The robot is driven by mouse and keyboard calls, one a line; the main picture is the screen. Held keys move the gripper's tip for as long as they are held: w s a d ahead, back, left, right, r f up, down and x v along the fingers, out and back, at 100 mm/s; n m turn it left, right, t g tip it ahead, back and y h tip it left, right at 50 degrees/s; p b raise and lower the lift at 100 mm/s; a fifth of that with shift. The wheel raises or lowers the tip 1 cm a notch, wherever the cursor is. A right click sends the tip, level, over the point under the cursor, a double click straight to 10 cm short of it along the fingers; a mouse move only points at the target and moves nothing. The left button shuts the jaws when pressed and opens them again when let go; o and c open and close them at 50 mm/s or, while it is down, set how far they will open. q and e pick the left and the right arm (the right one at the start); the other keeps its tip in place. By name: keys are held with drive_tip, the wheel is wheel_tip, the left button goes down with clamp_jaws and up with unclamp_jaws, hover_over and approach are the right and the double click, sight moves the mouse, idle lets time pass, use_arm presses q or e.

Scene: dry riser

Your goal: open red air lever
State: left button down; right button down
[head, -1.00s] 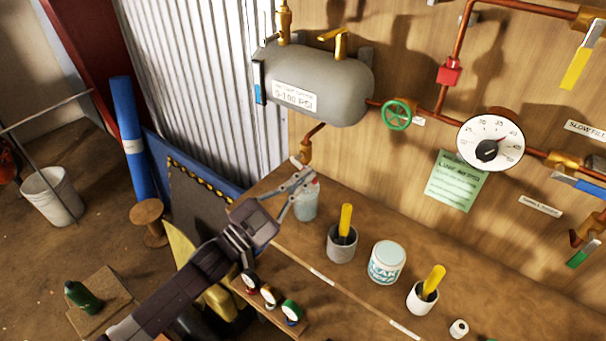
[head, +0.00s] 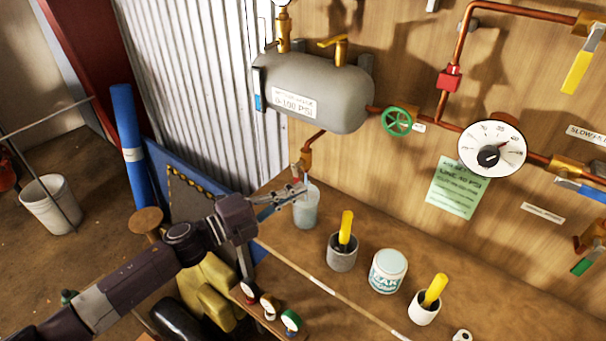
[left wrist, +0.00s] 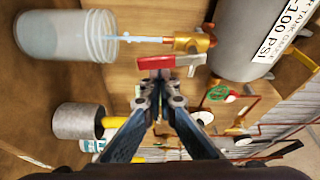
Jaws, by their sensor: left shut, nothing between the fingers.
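The red lever (left wrist: 158,64) shows in the left wrist view, beside the brass drain valve (left wrist: 192,41). My left gripper (head: 300,190) is shut and empty, in front of the clear jar (head: 306,211). In the left wrist view its fingertips (left wrist: 155,78) are very close to the lever; whether they touch is unclear. A pale streak runs between the valve outlet and the jar mouth (left wrist: 98,36). My right gripper is out of view.
Several containers stand on the wooden bench (head: 480,290): a grey cup (head: 342,258), a white tub (head: 387,273) and a white cup (head: 422,312). A green handwheel (head: 397,121) and a gauge (head: 491,150) are on the wall right of the tank.

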use_arm(q)
drive_tip(key=shift+w+a+m, duration=0.3)
drive_tip(key=shift+a+m, duration=0.05)
drive_tip(key=shift+m, duration=0.45)
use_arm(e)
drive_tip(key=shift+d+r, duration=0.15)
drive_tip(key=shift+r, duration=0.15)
use_arm(q)
drive_tip(key=shift+f, duration=0.1)
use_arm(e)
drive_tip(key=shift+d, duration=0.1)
